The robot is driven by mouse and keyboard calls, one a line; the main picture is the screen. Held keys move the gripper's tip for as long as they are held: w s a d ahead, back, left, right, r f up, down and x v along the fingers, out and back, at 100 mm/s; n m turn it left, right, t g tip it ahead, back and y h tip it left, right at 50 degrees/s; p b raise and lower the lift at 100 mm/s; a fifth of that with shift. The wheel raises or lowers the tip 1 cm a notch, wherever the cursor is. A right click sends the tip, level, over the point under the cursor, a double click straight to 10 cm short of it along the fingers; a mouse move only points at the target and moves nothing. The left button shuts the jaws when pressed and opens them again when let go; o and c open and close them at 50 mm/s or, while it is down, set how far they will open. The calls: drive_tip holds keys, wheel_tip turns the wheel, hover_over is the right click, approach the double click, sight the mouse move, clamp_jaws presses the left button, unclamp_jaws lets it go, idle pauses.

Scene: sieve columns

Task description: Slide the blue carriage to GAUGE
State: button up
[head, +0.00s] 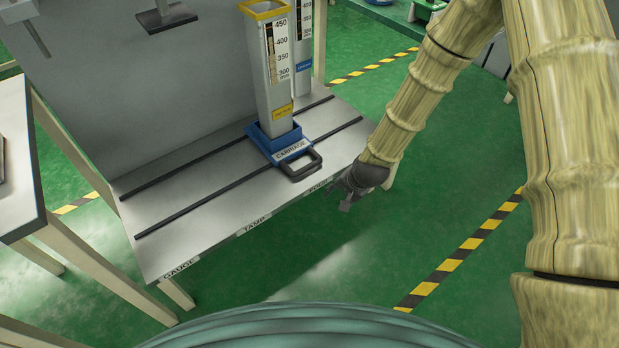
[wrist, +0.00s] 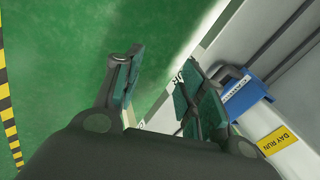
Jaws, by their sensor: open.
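The blue carriage (head: 265,139) sits on two dark rails on the grey bench, at its right part, with a black loop handle (head: 303,165) toward the front edge. A tall grey column with a yellow rim (head: 270,75) stands upright in it. The GAUGE label (head: 180,268) is on the front edge at the far left. My gripper (head: 345,197) is open and empty, off the front edge and right of the handle, apart from it. In the wrist view the open fingers (wrist: 165,85) show, with the blue carriage (wrist: 262,92) partly hidden behind the right finger.
The bench's front edge also bears a TAMP label (head: 254,227) and a third label partly hidden by my gripper. A second column (head: 302,45) stands behind the first. The rails (head: 200,198) left of the carriage are clear. Another table (head: 20,170) stands at the left.

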sight(309, 167)
drive_tip(key=w+a+r+m+t+y+b, duration=0.1)
drive_tip(key=w+a+r+b, duration=0.1)
drive_tip(key=w+a+b, duration=0.3)
drive_tip(key=w+r+m+b, duration=0.1)
drive_tip(key=w+m+b, duration=0.1)
drive_tip(key=w, duration=0.5)
drive_tip(key=b+x, duration=0.1)
drive_tip(key=x, duration=0.2)
drive_tip(key=b+x, duration=0.1)
drive_tip(key=x, duration=0.3)
drive_tip(key=b+x, duration=0.1)
drive_tip(key=x, duration=0.2)
drive_tip(key=shift+w+a+b, duration=0.3)
drive_tip(key=shift+a, duration=0.1)
drive_tip(key=shift+c, duration=0.2)
clamp_jaws()
